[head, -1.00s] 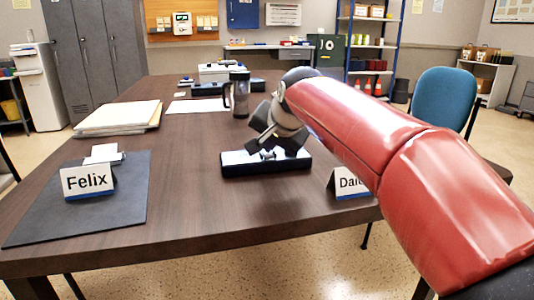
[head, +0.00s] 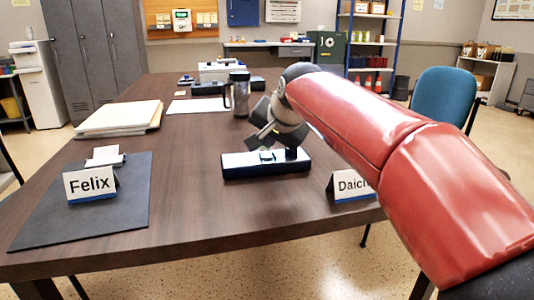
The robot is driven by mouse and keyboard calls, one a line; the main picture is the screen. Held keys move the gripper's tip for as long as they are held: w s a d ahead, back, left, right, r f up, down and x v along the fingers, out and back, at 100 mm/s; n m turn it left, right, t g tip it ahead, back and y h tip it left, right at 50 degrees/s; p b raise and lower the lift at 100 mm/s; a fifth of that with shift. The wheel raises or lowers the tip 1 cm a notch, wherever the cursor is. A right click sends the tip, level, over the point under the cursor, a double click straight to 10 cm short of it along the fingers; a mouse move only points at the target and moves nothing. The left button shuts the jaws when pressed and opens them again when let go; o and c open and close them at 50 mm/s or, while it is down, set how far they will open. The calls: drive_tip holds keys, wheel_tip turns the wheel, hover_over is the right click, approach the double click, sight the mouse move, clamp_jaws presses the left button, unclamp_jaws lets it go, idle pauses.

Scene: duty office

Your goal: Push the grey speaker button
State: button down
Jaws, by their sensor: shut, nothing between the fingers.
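A low dark device with a pale, bluish-white top (head: 240,164) lies on the brown table, under the end of my arm. A small light-coloured raised part (head: 267,156) shows on its top; I cannot tell whether this is the grey speaker button. My gripper (head: 286,150) is shut and empty, pointing down over the right part of the device. Its fingertips are dark and partly hidden, and I cannot tell whether they touch it. My red arm comes in from the right.
A name card "Felix" (head: 90,184) stands on a dark mat (head: 115,215) at left. A "Daichi" card (head: 350,187) is partly behind my arm. A mug (head: 239,93) and a folder stack (head: 118,118) stand farther back. The table's front middle is clear.

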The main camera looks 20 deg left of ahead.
wheel_tip(320, 180, up, 6)
drive_tip(key=p, duration=0.5)
drive_tip(key=shift+f, duration=0.2)
drive_tip(key=s+d+f+h, duration=0.15)
drive_tip(key=s+d, duration=0.25)
drive_tip(key=d, duration=0.4)
drive_tip(key=s+d+f+h, duration=0.1)
drive_tip(key=s+d+f, duration=0.25)
drive_tip(key=d, duration=0.35)
drive_tip(key=s+d+f+h, duration=0.1)
drive_tip(key=s+d, duration=0.3)
drive_tip(key=d, duration=0.4)
drive_tip(key=s+d+f+g+h, duration=0.1)
drive_tip(key=s+d+f, duration=0.4)
drive_tip(key=s, duration=0.3)
drive_tip(key=s+d+f+n+h, duration=0.1)
drive_tip(key=s+d+f, duration=0.4)
drive_tip(key=s+f, duration=0.2)
drive_tip(key=shift+s+d+f+n+g, duration=0.3)
drive_tip(key=shift+s+f+g, duration=0.1)
drive_tip(key=shift+f, duration=0.1)
